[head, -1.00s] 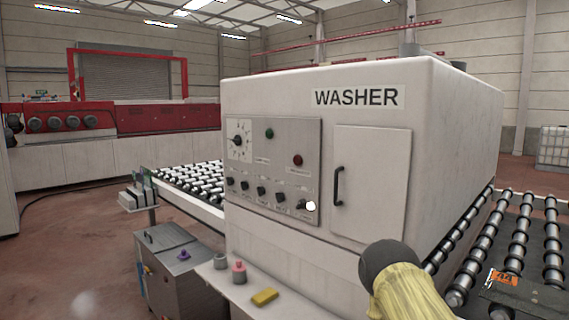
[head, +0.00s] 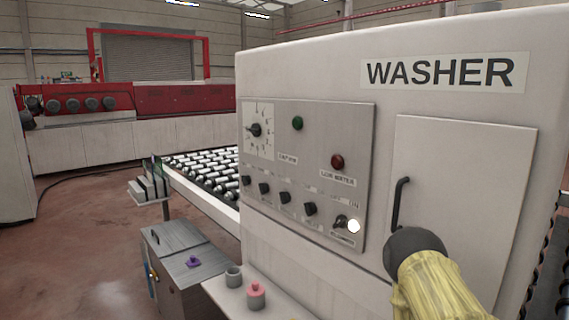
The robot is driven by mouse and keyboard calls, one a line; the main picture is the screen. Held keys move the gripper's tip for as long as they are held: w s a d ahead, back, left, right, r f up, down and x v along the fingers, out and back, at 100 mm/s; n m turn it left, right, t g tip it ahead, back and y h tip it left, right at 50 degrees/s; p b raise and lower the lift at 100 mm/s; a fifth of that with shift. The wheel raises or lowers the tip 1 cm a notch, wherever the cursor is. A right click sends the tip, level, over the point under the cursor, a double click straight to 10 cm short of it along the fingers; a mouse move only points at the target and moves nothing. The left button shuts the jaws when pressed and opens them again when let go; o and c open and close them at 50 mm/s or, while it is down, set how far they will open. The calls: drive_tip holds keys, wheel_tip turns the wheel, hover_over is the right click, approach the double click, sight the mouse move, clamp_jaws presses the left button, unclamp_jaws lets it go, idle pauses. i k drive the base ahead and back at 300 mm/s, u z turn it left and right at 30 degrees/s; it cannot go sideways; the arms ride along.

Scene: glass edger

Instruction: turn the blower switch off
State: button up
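The washer (head: 315,75) is a large off-white cabinet with a grey control panel (head: 320,130) on its front. A row of black knobs runs along the lower panel. The switch at the row's right end (head: 341,222) has a small label below it that seems to read blower, and a bright white lamp (head: 354,226) glows beside it. "ON" shows above it on the right. My arm, with a dark rounded end and a yellow sleeve, is at the lower right in front of the washer door. My gripper's fingers are not visible.
A black door handle (head: 400,203) sticks out right of the panel. A metal cabinet (head: 185,260) and a roller conveyor (head: 205,170) stand left.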

sight(341, 222)
drive_tip(key=k, duration=1)
drive_tip(key=u, duration=0.95)
drive_tip(key=i, duration=0.75)
drive_tip(key=z, duration=0.85)
